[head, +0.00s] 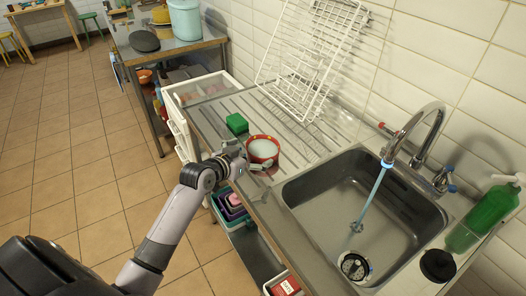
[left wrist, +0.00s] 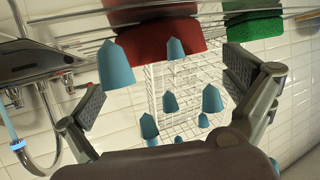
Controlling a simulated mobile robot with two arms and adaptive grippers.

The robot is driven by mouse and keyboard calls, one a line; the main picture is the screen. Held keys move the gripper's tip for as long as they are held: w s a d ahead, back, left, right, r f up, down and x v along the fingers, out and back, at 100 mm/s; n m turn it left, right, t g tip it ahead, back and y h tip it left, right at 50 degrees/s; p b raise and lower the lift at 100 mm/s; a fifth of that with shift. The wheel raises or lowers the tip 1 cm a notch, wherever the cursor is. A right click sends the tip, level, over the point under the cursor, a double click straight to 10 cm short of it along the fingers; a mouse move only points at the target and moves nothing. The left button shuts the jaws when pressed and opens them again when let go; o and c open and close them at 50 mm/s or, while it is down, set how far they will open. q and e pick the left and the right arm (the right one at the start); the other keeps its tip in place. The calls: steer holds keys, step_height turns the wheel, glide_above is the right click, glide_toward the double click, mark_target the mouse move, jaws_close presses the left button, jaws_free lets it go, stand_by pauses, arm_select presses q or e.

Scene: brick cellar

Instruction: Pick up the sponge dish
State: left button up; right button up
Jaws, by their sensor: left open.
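A round red dish with a white inside (head: 263,151), the likely sponge dish, stands on the ribbed steel drainboard left of the sink. In the left wrist view the red dish (left wrist: 160,44) shows beyond the open fingers. A green sponge-like block (head: 237,124) lies beside the dish, apart from it; it also shows in the left wrist view (left wrist: 257,26). My left gripper (head: 258,165) is open and empty at the dish's near side. Whether a finger touches the dish I cannot tell. My right gripper is not in view.
The sink (head: 340,195) with running water from its tap (head: 425,125) is right of the dish. A white wire rack (head: 312,50) leans on the wall behind. A green bottle (head: 485,215) stands far right. Several blue pointed shapes (left wrist: 170,102) show between the fingers.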

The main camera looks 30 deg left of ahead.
mark_target(260, 153)
arm_select(q)
steer(key=shift+p+x, duration=0.55)
steer(key=shift+x, duration=2.35)
steer(key=shift+a+r, duration=0.1)
steer(key=shift+a, duration=0.05)
steer(key=shift+c, duration=0.2)
steer(key=c, duration=0.9)
